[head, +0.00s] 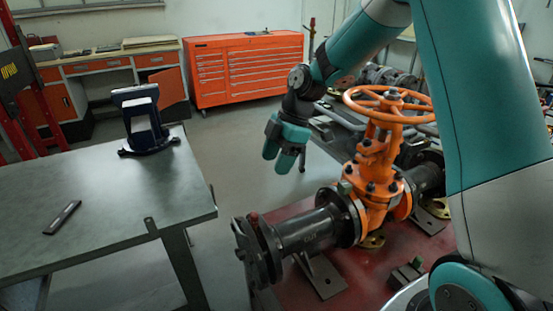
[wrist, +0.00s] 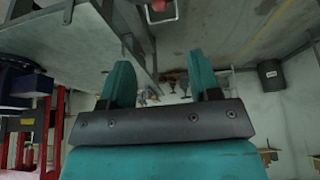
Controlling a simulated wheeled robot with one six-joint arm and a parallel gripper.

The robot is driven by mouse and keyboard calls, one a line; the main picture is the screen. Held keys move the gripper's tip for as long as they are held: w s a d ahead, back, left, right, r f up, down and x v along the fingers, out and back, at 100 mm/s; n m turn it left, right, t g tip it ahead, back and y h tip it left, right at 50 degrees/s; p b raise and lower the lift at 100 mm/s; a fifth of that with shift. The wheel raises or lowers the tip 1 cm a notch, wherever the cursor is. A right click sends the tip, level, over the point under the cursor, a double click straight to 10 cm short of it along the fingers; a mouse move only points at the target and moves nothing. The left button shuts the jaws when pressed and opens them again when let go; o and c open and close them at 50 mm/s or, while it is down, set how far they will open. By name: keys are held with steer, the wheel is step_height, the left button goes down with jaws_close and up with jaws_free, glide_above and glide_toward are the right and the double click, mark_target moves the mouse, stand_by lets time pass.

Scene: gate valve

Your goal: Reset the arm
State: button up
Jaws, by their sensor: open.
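My gripper (head: 285,160) hangs in the air in the middle of the head view, left of the orange gate valve (head: 372,165), apart from it and from the bench. Its two teal fingers also show in the wrist view (wrist: 161,85), spread apart with nothing between them. My teal arm reaches from the upper right down to the gripper. The valve has an orange handwheel (head: 388,92) on top and sits in a dark pipe (head: 306,229) low over a red base. My arm hides part of the right side.
A grey workbench (head: 100,205) at left carries a dark blue vise (head: 146,125) and a small dark flat bar (head: 62,217). An orange tool cabinet (head: 243,68) stands at the back. Bare floor lies between bench and valve.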

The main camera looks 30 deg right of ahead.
stand_by(0.3)
steer(key=s+a+r+m, duration=0.3)
steer(key=s, duration=0.5)
steer(key=s+a+r+m, duration=0.3)
steer(key=s+a+m, duration=0.1)
steer(key=s, duration=0.5)
steer(key=s+a+r+m, duration=0.3)
steer(key=s+a+m, duration=0.1)
steer(key=s, duration=0.5)
steer(key=shift+h, duration=0.3)
